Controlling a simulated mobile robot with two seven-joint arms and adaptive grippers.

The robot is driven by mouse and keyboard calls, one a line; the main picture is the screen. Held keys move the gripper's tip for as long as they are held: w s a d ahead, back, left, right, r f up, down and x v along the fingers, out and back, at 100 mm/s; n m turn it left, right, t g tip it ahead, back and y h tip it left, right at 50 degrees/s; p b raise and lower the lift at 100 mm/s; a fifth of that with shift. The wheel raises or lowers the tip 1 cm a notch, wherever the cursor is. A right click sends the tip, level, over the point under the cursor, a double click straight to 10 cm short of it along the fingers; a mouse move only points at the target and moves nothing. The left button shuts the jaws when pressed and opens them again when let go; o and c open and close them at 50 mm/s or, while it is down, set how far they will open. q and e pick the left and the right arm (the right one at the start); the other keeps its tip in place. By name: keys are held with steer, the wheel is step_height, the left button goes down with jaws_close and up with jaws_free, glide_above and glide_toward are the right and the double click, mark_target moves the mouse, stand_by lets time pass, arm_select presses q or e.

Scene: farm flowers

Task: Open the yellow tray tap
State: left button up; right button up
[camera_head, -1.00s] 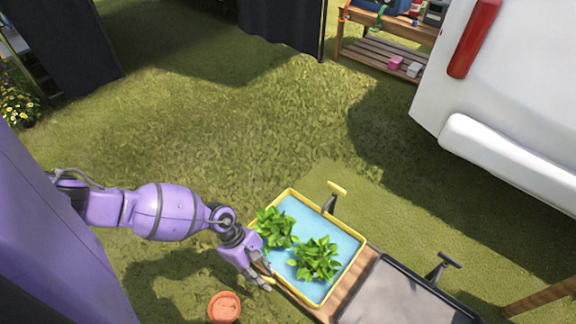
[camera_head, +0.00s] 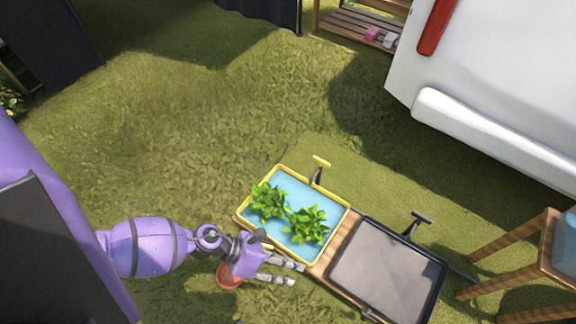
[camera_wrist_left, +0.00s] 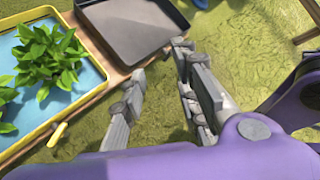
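The yellow-rimmed tray (camera_head: 333,228) holds blue water and two leafy plants (camera_head: 307,224). A tap with a yellow bar handle (camera_head: 321,162) stands at its far edge. A small yellow handle (camera_wrist_left: 57,134) sticks out at the tray's near edge in the left wrist view; in the head view it is beside my gripper's palm, partly hidden. My left gripper (camera_head: 298,274) is open and empty, just in front of the tray's near side. Its two fingers (camera_wrist_left: 159,60) are apart in the wrist view, to the right of the small handle. My right gripper is out of view.
A dark tray (camera_head: 390,270) with its own black tap handle (camera_head: 421,217) sits right of the yellow one on the wooden stand (camera_head: 337,247). An orange pot (camera_head: 229,277) is partly hidden behind my gripper. A wooden stool (camera_head: 530,255) stands at the right. Grass behind the trays is clear.

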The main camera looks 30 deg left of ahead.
arm_select(q)
steer(key=shift+s+d+r+n+t+p, duration=0.2)
steer(key=shift+d+r+n+t+p, duration=0.25)
steer(key=shift+r+n, duration=0.5)
steer(key=shift+s+d+r+n+t+p, duration=0.1)
steer(key=shift+s+r+n+t+p, duration=0.2)
steer(key=shift+r+n+p, duration=0.55)
steer(key=shift+s+d+r+n+t+p, duration=0.1)
steer(key=shift+d+r+n+t+p, duration=0.3)
steer(key=shift+r+n, duration=0.6)
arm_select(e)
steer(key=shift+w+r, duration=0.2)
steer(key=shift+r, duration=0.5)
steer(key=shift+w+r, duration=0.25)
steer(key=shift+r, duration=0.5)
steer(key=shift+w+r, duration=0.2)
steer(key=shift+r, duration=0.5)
arm_select(q)
steer(key=shift+a+f, duration=0.1)
